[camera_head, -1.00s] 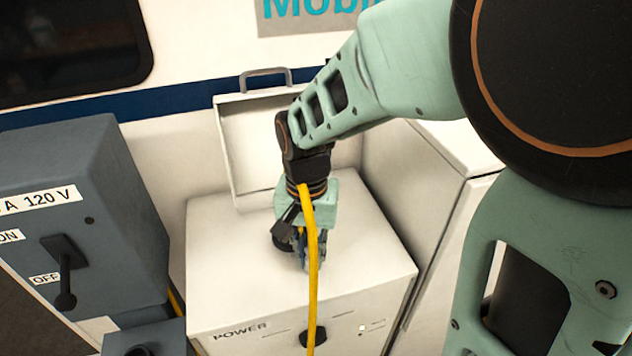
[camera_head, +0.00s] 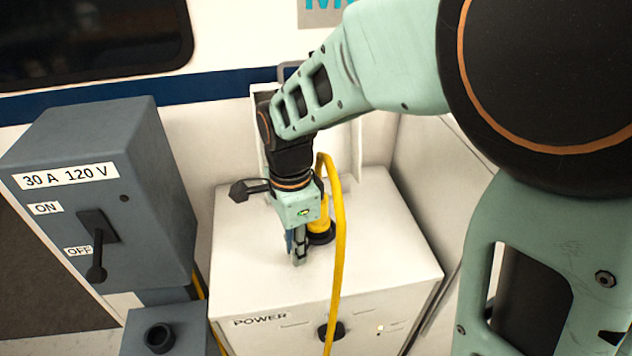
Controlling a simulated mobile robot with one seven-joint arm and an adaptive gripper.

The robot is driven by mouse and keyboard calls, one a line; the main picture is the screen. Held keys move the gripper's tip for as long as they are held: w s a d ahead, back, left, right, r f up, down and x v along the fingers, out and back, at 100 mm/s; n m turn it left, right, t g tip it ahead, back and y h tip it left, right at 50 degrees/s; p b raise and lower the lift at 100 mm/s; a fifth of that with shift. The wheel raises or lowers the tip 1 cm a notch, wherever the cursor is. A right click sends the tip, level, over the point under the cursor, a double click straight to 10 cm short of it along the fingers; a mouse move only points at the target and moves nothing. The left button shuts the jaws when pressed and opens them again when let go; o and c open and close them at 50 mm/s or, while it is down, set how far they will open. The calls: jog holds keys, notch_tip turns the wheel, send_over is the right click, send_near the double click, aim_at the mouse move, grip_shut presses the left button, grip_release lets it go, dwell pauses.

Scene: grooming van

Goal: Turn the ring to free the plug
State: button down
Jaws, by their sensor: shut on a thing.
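A yellow plug (camera_head: 321,211) stands upright on top of the white power box, with a black ring (camera_head: 322,236) around its base. A thick yellow cable (camera_head: 339,250) loops up from it and hangs down the box front. My gripper (camera_head: 304,250) points down over the plug and is shut on the ring.
The white power box (camera_head: 255,270) has a raised lid behind and a black knob (camera_head: 330,331) in front. A grey switch box (camera_head: 150,190) with a black lever (camera_head: 98,245) stands left. A smaller grey box with a black socket (camera_head: 159,338) is below it.

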jog(key=shift+w+a+m, duration=0.25)
jog(key=shift+a+m, duration=0.2)
jog(key=shift+m, duration=0.15)
jog(key=shift+r, duration=0.1)
jog(key=c, duration=1.8)
grip_release()
jog(key=shift+c, duration=0.2)
notch_tip(320, 180, up, 12)
